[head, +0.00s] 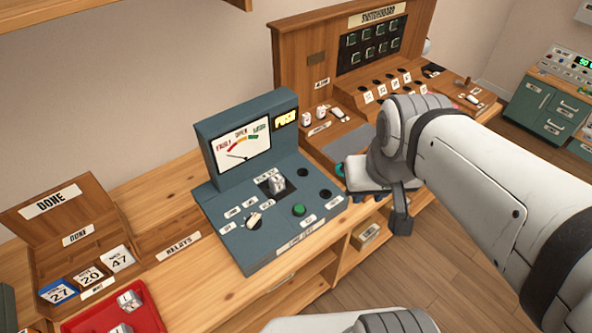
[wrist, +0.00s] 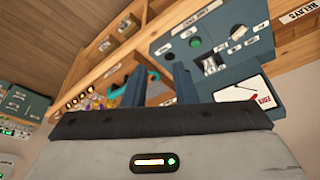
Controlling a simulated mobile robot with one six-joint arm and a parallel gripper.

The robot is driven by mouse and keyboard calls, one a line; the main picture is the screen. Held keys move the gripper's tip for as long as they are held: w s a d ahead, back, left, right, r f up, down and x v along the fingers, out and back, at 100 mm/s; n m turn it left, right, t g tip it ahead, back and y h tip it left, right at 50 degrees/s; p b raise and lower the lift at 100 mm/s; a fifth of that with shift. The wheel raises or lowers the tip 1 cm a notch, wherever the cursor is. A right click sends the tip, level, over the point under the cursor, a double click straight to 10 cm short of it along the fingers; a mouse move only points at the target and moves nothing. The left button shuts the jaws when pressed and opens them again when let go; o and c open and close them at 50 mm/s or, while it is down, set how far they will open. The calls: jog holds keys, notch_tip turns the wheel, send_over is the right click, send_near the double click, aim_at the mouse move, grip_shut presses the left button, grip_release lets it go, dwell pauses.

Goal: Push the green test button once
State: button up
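The green test button (head: 299,209) sits on the sloped front of the blue-grey line test box (head: 240,240), right of a pale selector knob (head: 254,219). The button also shows in the wrist view (wrist: 195,42), above and right of the fingers. A small clear-cased part (head: 277,184) stands in the box's square socket. The meter needle points to the left side of its dial (head: 243,147). My gripper (wrist: 158,75) has its two dark fingers apart with nothing between them. In the head view it is right of the box, apart from the button, and my arm largely hides the fingers.
A wooden switchboard (head: 290,65) stands behind and right of the box, partly hidden by my arm. A teal item (wrist: 118,88) lies near the fingers. Left are a wooden done rack (head: 60,215) with numbered cards and a red tray (head: 95,318). The bench front edge is close below the box.

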grip_shut()
dwell(1.1)
